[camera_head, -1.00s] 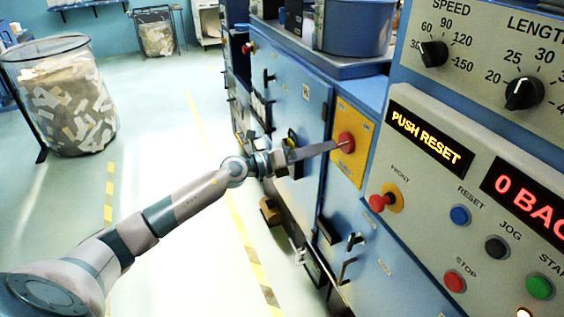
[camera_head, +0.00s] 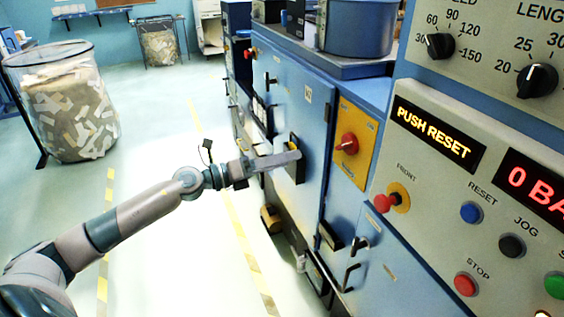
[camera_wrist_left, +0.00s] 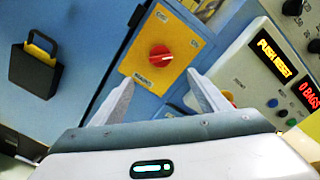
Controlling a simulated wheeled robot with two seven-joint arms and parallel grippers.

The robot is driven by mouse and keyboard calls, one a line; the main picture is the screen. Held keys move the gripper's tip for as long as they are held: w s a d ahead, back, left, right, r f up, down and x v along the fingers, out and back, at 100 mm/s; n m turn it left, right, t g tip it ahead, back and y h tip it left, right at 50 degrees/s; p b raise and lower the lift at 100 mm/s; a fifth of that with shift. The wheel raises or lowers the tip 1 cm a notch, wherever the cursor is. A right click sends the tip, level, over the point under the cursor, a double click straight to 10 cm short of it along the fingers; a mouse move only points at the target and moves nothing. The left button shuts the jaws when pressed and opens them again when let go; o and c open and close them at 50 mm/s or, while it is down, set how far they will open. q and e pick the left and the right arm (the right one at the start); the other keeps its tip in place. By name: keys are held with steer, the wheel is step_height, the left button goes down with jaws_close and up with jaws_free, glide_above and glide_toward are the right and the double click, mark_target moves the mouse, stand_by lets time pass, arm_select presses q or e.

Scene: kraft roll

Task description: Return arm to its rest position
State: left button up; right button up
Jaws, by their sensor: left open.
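My left arm comes in from the lower left in the head view. Its gripper (camera_head: 292,158) is held in front of the blue machine door, apart from the red rotary switch (camera_head: 347,143) on its yellow plate. In the left wrist view the two fingers of my left gripper (camera_wrist_left: 160,92) are spread open with nothing between them. The red switch (camera_wrist_left: 161,57) on the yellow plate (camera_wrist_left: 140,72) shows beyond the fingers. My right gripper is in neither view.
The control panel (camera_head: 440,180) at right has a lit "PUSH RESET" display, knobs and buttons. A red emergency button (camera_head: 383,203) sits on its front. A black latch (camera_wrist_left: 34,62) is on the door. A wire bin (camera_head: 75,110) stands at left. The floor between is clear.

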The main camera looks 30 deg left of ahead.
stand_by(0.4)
arm_select(q)
step_height(320, 180, down, 22)
steer(key=a+n+t+y, duration=0.25)
steer(key=n+y, duration=0.25)
steer(key=n, duration=0.8)
steer(key=s+d+f+n+g+y, duration=0.15)
steer(key=s+f+n, duration=0.25)
steer(key=f, duration=0.6)
steer(key=s+f+n+g+y, duration=0.15)
steer(key=s+f+n, duration=0.25)
steer(key=f, duration=0.6)
steer(key=s+d+f+n+g, duration=0.2)
steer(key=s+d+f, duration=0.3)
steer(key=s+f, duration=0.4)
steer(key=s+d+f+n+g, duration=0.2)
steer(key=s+d+f+n, duration=0.3)
steer(key=s+f, duration=0.4)
steer(key=s+d+f+n+g+y, duration=0.1)
steer(key=s+d+f+n+g, duration=0.2)
steer(key=s, duration=0.9)
steer(key=d+f+n, duration=0.1)
steer(key=d+f, duration=0.2)
steer(key=f, duration=0.2)
steer(key=shift+s+d+f, duration=0.2)
steer(key=shift+s+f, duration=0.15)
steer(key=shift+f, duration=0.05)
